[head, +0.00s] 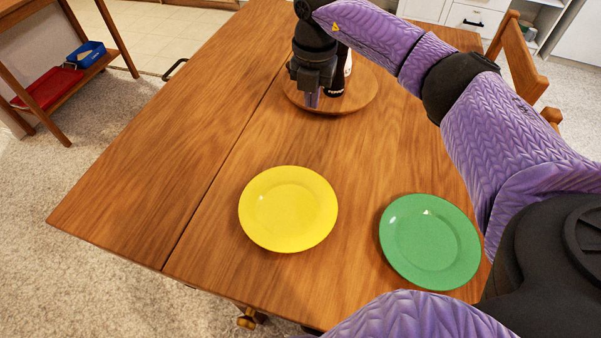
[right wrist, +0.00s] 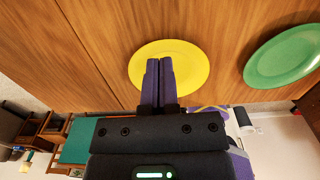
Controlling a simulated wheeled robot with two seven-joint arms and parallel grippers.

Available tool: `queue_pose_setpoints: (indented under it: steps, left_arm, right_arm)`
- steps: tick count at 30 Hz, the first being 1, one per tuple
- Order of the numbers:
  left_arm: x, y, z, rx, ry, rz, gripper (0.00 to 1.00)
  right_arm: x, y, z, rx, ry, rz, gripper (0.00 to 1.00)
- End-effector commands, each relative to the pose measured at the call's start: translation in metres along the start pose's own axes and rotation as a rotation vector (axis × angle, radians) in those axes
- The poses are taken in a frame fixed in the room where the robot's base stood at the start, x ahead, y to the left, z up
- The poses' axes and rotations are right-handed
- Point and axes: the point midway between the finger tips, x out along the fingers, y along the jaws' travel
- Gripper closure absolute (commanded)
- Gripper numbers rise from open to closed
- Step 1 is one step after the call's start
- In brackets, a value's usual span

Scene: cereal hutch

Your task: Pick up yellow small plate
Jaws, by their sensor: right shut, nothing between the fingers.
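The yellow plate (head: 288,209) lies flat on the wooden table in the middle of the head view. It also shows in the right wrist view (right wrist: 190,68), partly hidden behind the fingers. My right gripper (head: 312,100) is above the table's far part, beyond the yellow plate and apart from it, close to a round wooden board. In the right wrist view its two fingers (right wrist: 158,80) are together with nothing between them. My left gripper is not in view.
A green plate (head: 430,241) lies to the right of the yellow one; a gap of bare wood separates them. The round board (head: 358,98) bears a dark bottle-like item (head: 347,68) partly hidden by my gripper. A wooden chair (head: 520,62) stands at the right. The table's left side is clear.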

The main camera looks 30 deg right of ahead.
Motion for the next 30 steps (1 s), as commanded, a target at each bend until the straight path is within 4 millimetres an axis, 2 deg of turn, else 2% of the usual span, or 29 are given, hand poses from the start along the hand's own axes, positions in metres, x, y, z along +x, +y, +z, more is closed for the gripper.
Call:
queue_pose_setpoints:
  steps: [1,8,21,24,30]
  left_arm:
    - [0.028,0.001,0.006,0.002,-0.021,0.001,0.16]
    - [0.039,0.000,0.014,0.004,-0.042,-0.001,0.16]
    - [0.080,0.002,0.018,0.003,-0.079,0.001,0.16]
    - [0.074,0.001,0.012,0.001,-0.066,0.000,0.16]
    - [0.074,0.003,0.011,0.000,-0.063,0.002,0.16]
  right_arm:
    - [0.035,0.000,0.000,0.000,0.010,-0.012,1.00]
    - [0.055,0.000,0.000,0.000,0.014,-0.015,1.00]
    - [0.150,-0.002,-0.002,0.000,0.015,-0.017,1.00]
    - [0.140,-0.001,-0.021,-0.006,0.012,-0.014,1.00]
    - [0.140,-0.001,-0.039,-0.002,0.012,-0.014,1.00]
